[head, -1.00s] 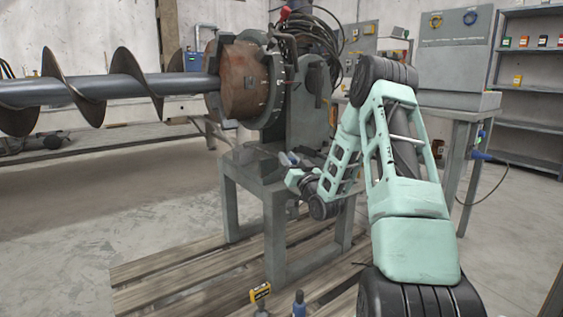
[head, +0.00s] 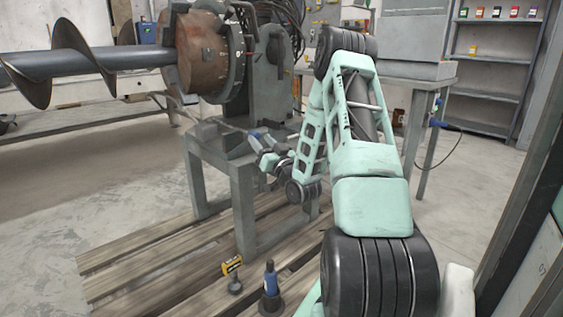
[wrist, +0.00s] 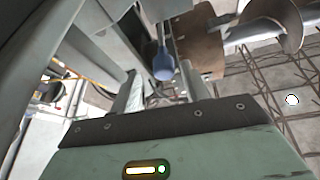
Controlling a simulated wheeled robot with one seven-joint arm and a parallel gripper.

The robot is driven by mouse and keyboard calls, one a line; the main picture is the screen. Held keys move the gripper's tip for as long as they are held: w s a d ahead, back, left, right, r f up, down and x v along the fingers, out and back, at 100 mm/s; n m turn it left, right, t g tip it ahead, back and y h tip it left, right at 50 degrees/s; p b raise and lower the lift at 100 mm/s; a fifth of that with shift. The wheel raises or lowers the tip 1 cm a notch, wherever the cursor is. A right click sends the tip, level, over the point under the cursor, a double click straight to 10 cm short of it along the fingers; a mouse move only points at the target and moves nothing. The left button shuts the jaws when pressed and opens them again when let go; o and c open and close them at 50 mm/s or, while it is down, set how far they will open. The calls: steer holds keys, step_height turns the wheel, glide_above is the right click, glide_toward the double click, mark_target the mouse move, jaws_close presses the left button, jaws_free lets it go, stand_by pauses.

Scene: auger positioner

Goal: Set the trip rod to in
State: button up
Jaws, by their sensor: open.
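A rod with a rounded blue knob (wrist: 163,66), which I take to be the trip rod, points towards me in the wrist view. The knob shows between my two fingers, apparently just beyond the fingertips, with no clear contact. My gripper (wrist: 161,88) is open and empty. In the head view my gripper (head: 262,148) is small and partly hidden by my own arm, close to the grey stand. A blue knob (head: 254,136) shows there beside it. How far in or out the rod sits cannot be told.
The grey stand (head: 242,190) carries a rusty drum (head: 205,58) and a long auger (head: 100,65). A yellow-topped item (head: 232,268) and a blue-and-black item (head: 270,285) stand low in front. A bench (head: 410,78) and shelves (head: 490,60) are behind. Bare floor lies left.

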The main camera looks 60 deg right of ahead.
steer(key=v, duration=1.2)
steer(key=shift+s, duration=0.15)
steer(key=shift+f, duration=0.15)
